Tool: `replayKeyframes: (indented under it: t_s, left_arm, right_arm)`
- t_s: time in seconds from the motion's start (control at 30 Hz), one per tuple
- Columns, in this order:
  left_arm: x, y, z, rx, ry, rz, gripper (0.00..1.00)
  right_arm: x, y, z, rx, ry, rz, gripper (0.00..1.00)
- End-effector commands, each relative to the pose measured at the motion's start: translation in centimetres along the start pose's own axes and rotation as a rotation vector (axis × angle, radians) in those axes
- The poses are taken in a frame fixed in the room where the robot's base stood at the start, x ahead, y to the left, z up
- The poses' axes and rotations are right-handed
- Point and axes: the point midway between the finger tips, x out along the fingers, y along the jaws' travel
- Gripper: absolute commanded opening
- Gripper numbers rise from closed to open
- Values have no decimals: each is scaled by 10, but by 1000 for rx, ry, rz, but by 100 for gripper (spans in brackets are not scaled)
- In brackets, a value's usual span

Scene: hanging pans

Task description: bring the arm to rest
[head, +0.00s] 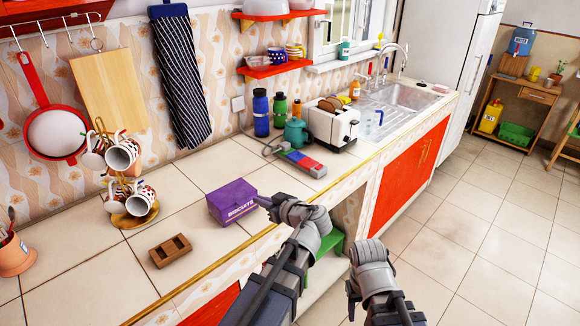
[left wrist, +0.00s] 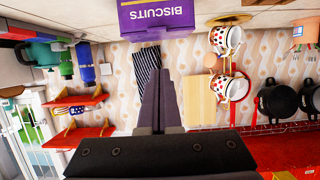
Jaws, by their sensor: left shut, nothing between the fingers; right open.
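My left gripper (head: 264,202) is over the counter, just right of the purple biscuits box (head: 232,202); I cannot tell from the head view whether they touch. In the left wrist view, which is upside down, its dark fingers (left wrist: 160,80) are together with nothing between them. The biscuits box (left wrist: 156,16) shows there at the top, apart from the fingers in the picture. My right gripper (head: 351,298) hangs off the counter's front, over the floor, and is only partly visible.
A toaster (head: 333,125), a mug tree (head: 134,197) and a brown wooden block (head: 170,250) stand on the counter (head: 70,275). A red pan (head: 56,134) and a cutting board (head: 108,92) hang on the wall. Dark pans (left wrist: 279,101) hang too.

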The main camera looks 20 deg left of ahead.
Motion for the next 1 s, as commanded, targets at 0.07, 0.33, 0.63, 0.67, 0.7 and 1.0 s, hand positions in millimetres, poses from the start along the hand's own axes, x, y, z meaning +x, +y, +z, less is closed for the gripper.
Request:
replayKeyframes:
  t_s: [0.07, 0.33, 0.63, 0.67, 0.7, 1.0]
  left_arm:
    - [-1, 0, 2, 7, -7, 0, 0]
    - [-38, -16, 84, 363, -347, 39, 0]
    - [-143, -39, 194, 983, -854, 421, 0]
    - [-153, -41, 200, 1026, -884, 465, 0]
    - [-164, -43, 207, 1078, -920, 521, 0]
    - [-201, -49, 226, 1233, -1015, 716, 0]
  right_arm:
    - [0, 0, 0, 0, 0, 0, 50]
    - [0, 0, 0, 0, 0, 0, 50]
    - [0, 0, 0, 0, 0, 0, 50]
    - [0, 0, 0, 0, 0, 0, 50]
    - [0, 0, 0, 0, 0, 0, 50]
    - [0, 0, 0, 0, 0, 0, 50]
